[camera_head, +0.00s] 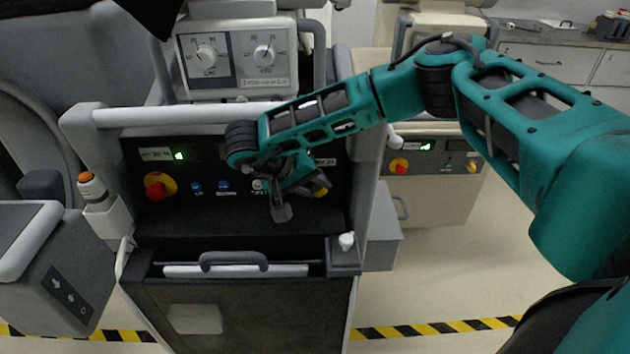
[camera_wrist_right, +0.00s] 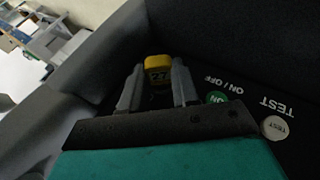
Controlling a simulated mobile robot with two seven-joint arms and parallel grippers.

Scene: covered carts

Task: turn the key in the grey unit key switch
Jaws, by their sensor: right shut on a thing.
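The grey unit (camera_head: 240,222) stands at the centre of the head view with a dark control panel. My right gripper (camera_head: 312,188) is at the right end of that panel and hides part of it. A bit of yellow key (camera_head: 321,193) also shows beside the fingers in the head view. The key switch is hidden behind the key and fingers, so its turn angle cannot be told. My left gripper is not in view.
The panel carries a red knob on yellow (camera_head: 158,186) and small buttons (camera_head: 196,187). A green ON/OFF button (camera_wrist_right: 217,98) and a white TEST button (camera_wrist_right: 276,127) lie close to the fingers. A white handrail (camera_head: 180,115) crosses above. A cream unit (camera_head: 440,190) stands behind right.

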